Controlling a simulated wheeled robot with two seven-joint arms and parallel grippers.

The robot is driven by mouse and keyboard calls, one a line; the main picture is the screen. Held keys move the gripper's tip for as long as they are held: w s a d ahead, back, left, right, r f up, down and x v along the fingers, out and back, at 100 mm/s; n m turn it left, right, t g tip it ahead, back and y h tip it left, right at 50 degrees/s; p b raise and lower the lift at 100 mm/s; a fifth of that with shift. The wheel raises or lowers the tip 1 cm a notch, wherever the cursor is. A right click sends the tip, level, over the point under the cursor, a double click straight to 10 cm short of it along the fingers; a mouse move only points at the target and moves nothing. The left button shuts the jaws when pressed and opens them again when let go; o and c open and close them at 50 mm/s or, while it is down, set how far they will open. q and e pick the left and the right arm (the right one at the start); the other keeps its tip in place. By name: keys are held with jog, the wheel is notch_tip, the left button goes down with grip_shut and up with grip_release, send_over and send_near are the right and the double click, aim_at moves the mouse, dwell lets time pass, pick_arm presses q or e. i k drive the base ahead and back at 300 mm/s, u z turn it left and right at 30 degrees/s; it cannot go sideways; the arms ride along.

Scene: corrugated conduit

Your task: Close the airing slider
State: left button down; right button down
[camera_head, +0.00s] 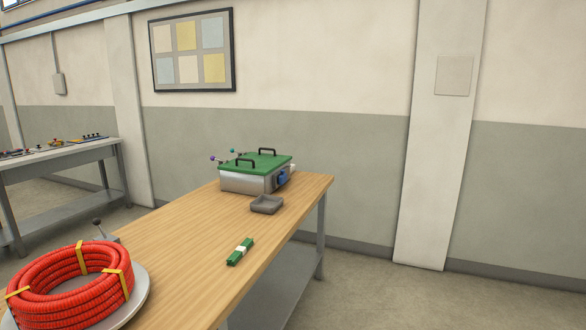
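A metal box (240,183) with a green lid (256,163) stands near the far end of the wooden bench. The lid lies on the box and has two black handles. A blue part (282,179) sits on the box's right side. Thin rods with a purple knob (212,158) and a teal knob (232,150) stick up at its left rear. I cannot tell which part is the airing slider or whether it is open. Neither of my grippers is in view.
A coil of red corrugated conduit (62,300) lies on a round grey plate (141,295) at the front left. A grey tray (266,204) and a green strapped bundle (240,251) lie on the bench (190,245). Another table (60,156) stands at the left. The floor at right is clear.

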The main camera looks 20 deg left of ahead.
aim_at(283, 178)
jog(key=u, duration=0.1)
jog(key=i, duration=3.1)
jog(key=u, duration=0.65)
